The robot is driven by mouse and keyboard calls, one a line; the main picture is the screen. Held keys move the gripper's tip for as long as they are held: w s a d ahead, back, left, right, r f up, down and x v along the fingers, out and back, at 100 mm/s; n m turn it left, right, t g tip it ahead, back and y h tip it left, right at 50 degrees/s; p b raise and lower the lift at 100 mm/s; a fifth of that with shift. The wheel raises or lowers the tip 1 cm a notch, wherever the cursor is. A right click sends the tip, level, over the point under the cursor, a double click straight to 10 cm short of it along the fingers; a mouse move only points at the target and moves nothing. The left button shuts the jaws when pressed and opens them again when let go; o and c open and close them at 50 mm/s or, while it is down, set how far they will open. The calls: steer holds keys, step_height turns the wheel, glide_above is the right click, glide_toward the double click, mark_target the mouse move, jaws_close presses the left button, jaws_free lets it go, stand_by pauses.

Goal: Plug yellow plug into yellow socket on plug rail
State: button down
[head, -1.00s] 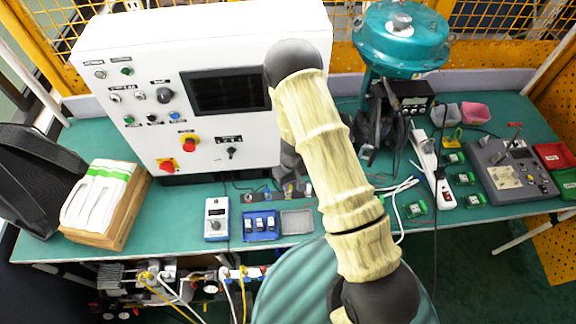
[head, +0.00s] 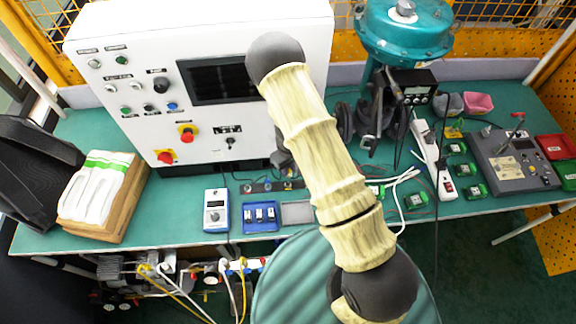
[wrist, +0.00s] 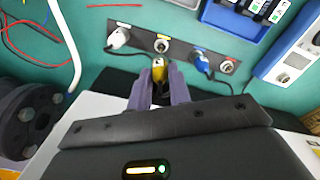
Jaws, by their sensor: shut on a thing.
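In the wrist view my gripper (wrist: 159,82) is shut on the yellow plug (wrist: 158,70), which sticks out past the purple fingertips. The dark plug rail (wrist: 180,50) lies just beyond it. The socket with a yellow mark (wrist: 161,45) is empty and sits directly ahead of the plug tip. The plug looks apart from it by a small gap; height above the rail is hard to tell. In the head view the rail (head: 268,187) lies in front of the white cabinet, and my arm hides most of the gripper and the plug.
On the rail, a white plug (wrist: 118,37) sits left of the yellow-marked socket, and a blue plug (wrist: 201,63) sits right of it. A red-marked socket (wrist: 228,66) is empty. A blue tray (head: 261,218) and a handheld meter (head: 216,210) stand near the rail. The white cabinet (head: 200,90) rises behind.

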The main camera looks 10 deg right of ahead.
mark_target(288, 177)
steer(key=shift+s+a+f+b, duration=0.1)
steer(key=shift+f+b, duration=0.8)
steer(key=shift+f, duration=0.65)
step_height(288, 177, down, 2)
steer(key=shift+f+b, duration=0.1)
steer(key=shift+b, duration=0.9)
steer(key=shift+b, duration=0.3)
steer(key=shift+a, duration=0.1)
steer(key=shift+f+b, duration=0.45)
steer(key=shift+b, duration=0.3)
stand_by(0.9)
